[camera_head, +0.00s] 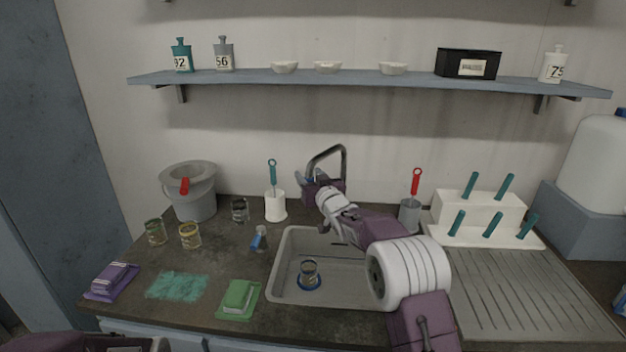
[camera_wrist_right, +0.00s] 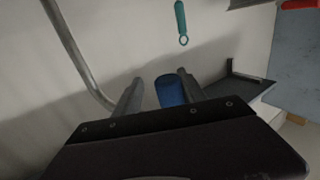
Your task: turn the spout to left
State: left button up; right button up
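The spout (camera_head: 330,152) is a bent grey metal pipe behind the sink (camera_head: 284,265). Its free end points down to the left, near my right gripper (camera_head: 307,180). In the right wrist view the spout (camera_wrist_right: 75,52) runs down from the upper left towards the left finger. There my right gripper (camera_wrist_right: 160,95) is open, with a blue cylindrical part (camera_wrist_right: 170,91) between its fingers and a gap on the left finger's side. I cannot tell whether the spout touches the finger. My arm hides the spout's base. Of my left arm only a purple part shows at the bottom left.
A white holder (camera_head: 276,208) with a teal-handled brush stands left of the spout; a grey cup (camera_head: 409,215) with a red-handled tool stands right. A glass jar (camera_head: 309,272) is in the sink. A shelf (camera_head: 350,80) runs above. A bucket (camera_head: 192,195) stands at the left.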

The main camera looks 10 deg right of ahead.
jog(key=s+d+b, duration=0.1)
jog(key=s, duration=0.7)
jog(key=shift+s+d, duration=0.3)
jog(key=shift+s, duration=0.1)
